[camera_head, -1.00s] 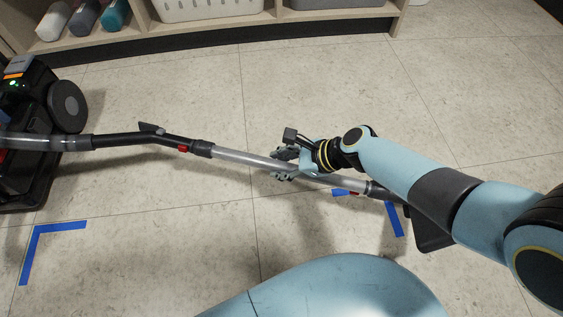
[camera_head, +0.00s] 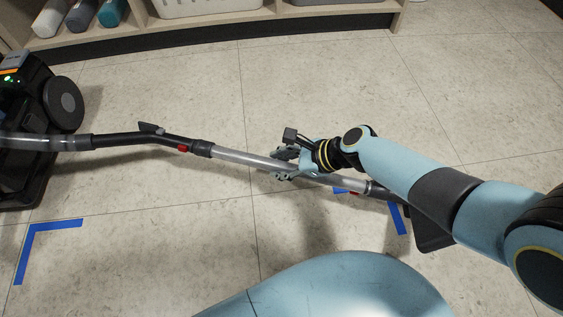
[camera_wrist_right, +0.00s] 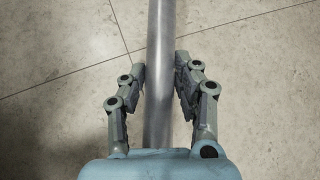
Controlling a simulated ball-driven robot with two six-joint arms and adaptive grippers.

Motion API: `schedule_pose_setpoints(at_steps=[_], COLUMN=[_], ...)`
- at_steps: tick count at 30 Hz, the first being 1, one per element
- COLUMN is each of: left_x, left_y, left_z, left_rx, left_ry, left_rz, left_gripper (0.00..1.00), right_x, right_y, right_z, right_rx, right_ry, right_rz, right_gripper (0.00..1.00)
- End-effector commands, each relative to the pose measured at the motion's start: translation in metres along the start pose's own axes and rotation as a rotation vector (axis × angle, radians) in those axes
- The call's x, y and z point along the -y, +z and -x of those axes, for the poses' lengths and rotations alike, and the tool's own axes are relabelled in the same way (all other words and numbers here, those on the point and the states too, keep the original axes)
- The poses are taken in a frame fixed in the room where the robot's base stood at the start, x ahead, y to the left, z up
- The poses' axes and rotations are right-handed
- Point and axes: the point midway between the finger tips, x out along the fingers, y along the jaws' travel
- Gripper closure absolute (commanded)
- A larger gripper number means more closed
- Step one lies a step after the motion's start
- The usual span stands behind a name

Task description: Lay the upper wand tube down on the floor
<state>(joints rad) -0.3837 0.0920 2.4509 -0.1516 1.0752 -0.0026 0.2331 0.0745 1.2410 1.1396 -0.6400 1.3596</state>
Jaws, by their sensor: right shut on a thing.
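The upper wand tube (camera_head: 240,157) is a straight silver metal tube, lying across the middle of the head view. Its left end joins a black curved handle (camera_head: 165,137) with a red button, and its right end runs to a dark coupling (camera_head: 378,190). My right gripper (camera_head: 284,165) is shut around the tube's middle. In the right wrist view the tube (camera_wrist_right: 160,60) runs between both fingers of the gripper (camera_wrist_right: 160,80). Whether the tube touches the floor is hard to tell. My left gripper is not in view.
A black vacuum body (camera_head: 30,120) with a green light stands at the left, its grey hose (camera_head: 30,142) joined to the handle. Blue tape corners (camera_head: 50,228) mark the floor. A wooden shelf (camera_head: 330,15) spans the back. A dark floor head (camera_head: 432,235) lies right, partly behind my arm.

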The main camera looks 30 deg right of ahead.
Motion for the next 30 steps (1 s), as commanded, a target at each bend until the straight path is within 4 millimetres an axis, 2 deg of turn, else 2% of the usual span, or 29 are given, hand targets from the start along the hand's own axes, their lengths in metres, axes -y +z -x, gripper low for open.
schedule_pose_setpoints(at_steps=[24,25,30], left_x=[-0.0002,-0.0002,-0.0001], left_y=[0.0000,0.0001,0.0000], left_z=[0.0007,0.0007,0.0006], left_rx=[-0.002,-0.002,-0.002], left_ry=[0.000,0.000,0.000], left_rz=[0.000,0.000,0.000], left_gripper=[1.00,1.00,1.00], right_x=[0.0007,0.0007,0.0004], right_y=[-0.0019,-0.0020,-0.0023], right_z=[-0.0041,-0.0042,-0.0040], right_rx=[0.004,0.004,0.003], right_ry=[-0.002,-0.002,-0.002], right_rz=[0.001,0.001,0.001], right_gripper=[1.00,0.68,0.46])
